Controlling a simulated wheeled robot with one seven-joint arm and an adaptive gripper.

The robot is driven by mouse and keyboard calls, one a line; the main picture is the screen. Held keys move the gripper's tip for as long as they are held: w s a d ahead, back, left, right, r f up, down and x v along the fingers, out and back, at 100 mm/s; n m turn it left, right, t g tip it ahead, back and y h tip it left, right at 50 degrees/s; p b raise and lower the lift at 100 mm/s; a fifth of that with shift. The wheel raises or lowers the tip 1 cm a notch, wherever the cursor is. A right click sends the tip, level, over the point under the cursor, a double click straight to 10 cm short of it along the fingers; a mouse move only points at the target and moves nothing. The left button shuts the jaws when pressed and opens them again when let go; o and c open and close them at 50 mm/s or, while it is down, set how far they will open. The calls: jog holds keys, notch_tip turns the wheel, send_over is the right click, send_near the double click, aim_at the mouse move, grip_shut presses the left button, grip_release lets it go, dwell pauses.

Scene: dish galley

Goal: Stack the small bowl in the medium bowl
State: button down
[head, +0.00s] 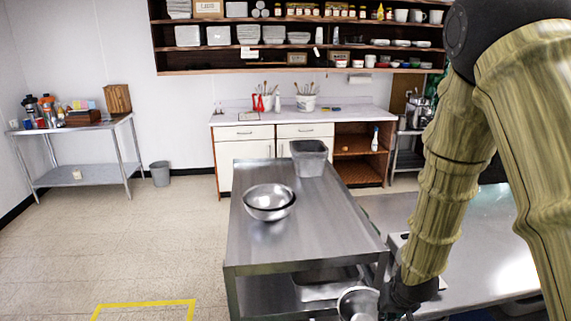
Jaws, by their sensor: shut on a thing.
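My gripper (392,304) is low in the head view, beside the front right corner of the steel table. It is shut on the small bowl (357,304), a shiny metal bowl cut off by the bottom edge of the picture. The fingertips are small and dark, and their exact contact is hard to see. The medium bowl (268,207) is steel and appears to sit within a similar bowl on the table, as two rims show close together. My gripper and the small bowl are apart from it, nearer to me and to the right.
The steel table (310,225) has clear top around the bowls. A deep metal pan (309,158) stands at its far end. Another pan (322,284) lies on its lower shelf. A steel counter (480,270) is at right, partly behind my arm. Open floor is at left.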

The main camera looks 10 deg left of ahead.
notch_tip(320, 180, up, 3)
jog(key=shift+f+p, duration=0.15)
jog(key=shift+p, duration=0.9)
jog(key=shift+f+b, duration=0.25)
jog(key=shift+b, duration=0.05)
